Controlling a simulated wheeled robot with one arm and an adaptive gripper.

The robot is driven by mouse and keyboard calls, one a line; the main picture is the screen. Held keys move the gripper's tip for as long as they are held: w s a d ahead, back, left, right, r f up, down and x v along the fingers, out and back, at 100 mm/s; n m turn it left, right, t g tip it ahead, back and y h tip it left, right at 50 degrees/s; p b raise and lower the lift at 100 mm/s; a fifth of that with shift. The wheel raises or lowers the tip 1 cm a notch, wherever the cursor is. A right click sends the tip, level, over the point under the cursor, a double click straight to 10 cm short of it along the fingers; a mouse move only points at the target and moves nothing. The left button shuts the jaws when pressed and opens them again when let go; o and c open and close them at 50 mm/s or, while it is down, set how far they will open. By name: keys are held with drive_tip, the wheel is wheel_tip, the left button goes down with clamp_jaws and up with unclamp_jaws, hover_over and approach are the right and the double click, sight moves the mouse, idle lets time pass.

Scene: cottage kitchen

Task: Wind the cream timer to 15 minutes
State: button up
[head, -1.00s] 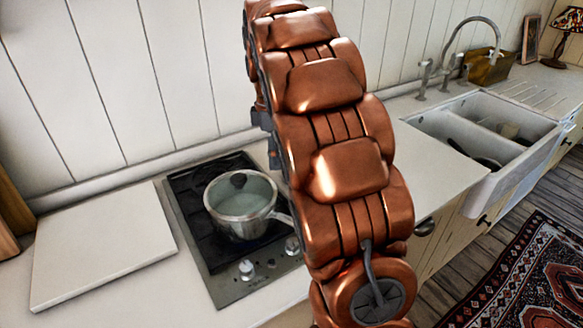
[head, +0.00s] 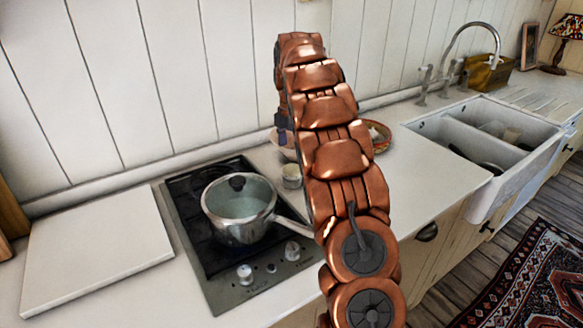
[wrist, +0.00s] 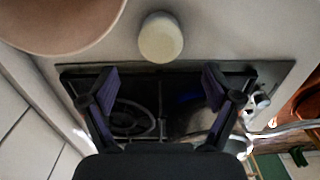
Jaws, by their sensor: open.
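The cream timer (head: 291,176) is a small, round, cream-coloured thing on the counter, just right of the hob and beside my arm in the head view. In the wrist view the cream timer (wrist: 161,37) shows from above at the top middle, beyond the hob's edge. My gripper (wrist: 160,84) is open and empty, with its two dark purple fingers apart over the hob in that view. The timer lies ahead of the fingertips, roughly centred between them and not touched. The timer's scale and setting are too small to read. In the head view my arm hides most of my gripper.
A lidded steel pot (head: 238,208) stands on the hob (head: 215,280), its handle pointing right. A pinkish bowl (wrist: 60,22) is near the timer. A patterned plate (head: 382,138) shows partly behind my arm. A white board (head: 95,250) lies left; the sink (head: 475,190) is right.

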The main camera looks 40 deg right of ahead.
sight(292, 168)
drive_tip(key=shift+f+p, duration=0.9)
drive_tip(key=shift+f, duration=2.45)
drive_tip(key=c, duration=1.1)
